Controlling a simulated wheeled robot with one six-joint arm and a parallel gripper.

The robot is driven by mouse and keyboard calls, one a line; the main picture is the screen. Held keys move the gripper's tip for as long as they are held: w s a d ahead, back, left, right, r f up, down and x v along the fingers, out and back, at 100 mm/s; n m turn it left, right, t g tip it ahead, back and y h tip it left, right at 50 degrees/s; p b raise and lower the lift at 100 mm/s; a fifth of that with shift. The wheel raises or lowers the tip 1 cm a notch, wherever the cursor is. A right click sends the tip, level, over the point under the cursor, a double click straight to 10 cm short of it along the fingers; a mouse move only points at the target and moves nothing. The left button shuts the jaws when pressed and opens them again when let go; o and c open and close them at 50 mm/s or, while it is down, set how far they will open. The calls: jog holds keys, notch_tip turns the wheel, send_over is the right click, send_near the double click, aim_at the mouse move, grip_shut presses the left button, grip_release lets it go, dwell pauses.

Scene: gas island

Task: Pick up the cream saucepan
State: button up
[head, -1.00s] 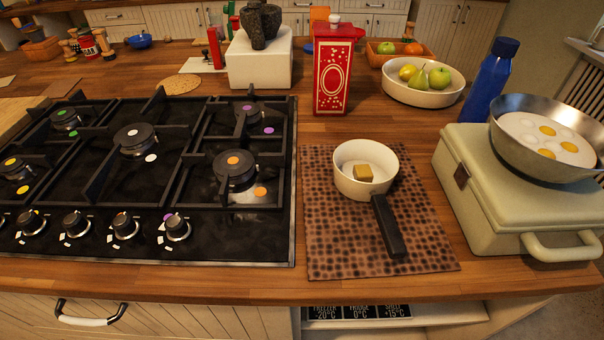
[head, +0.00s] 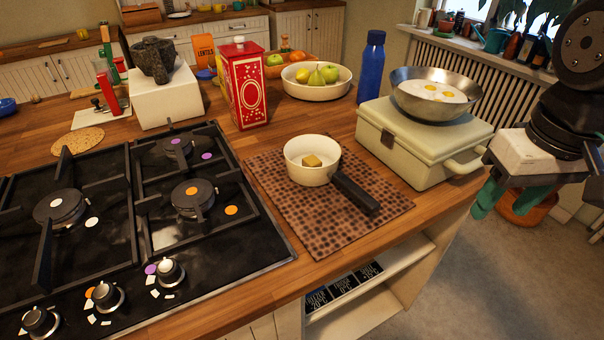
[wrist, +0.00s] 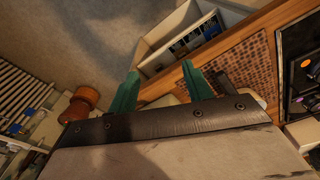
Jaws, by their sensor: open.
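The cream saucepan (head: 307,172) sits upright on a brown checkered mat (head: 290,222) on the wooden counter. A small tan block (head: 312,161) lies inside it. Its black handle (head: 355,194) points toward the front right, over the mat. My gripper (head: 512,204) is at the right edge of the head view, beyond the counter edge and well apart from the pan. Its green fingers are open and empty; they also show in the wrist view (wrist: 160,88).
A cream case (head: 400,155) with a steel pan of eggs (head: 436,95) stands right of the mat. A black gas hob (head: 110,240) lies left. A red tin (head: 243,85), fruit bowl (head: 320,84) and blue bottle (head: 371,68) stand behind. Open floor lies at the front right.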

jog(key=w+a+f+n, duration=0.2)
jog(key=w+a+n, duration=0.2)
jog(key=w+a, duration=0.5)
jog(key=n+g, duration=0.1)
jog(key=n, duration=0.1)
send_over(354, 186)
jog(key=f, duration=0.3)
jog(key=shift+s+d+f, duration=0.2)
jog(key=shift+s+d, duration=0.1)
jog(key=shift+d, duration=0.05)
jog(key=f, duration=0.7)
jog(key=shift+w+a, duration=0.2)
jog(key=shift+a, duration=0.1)
jog(key=shift+f, duration=0.55)
grip_shut()
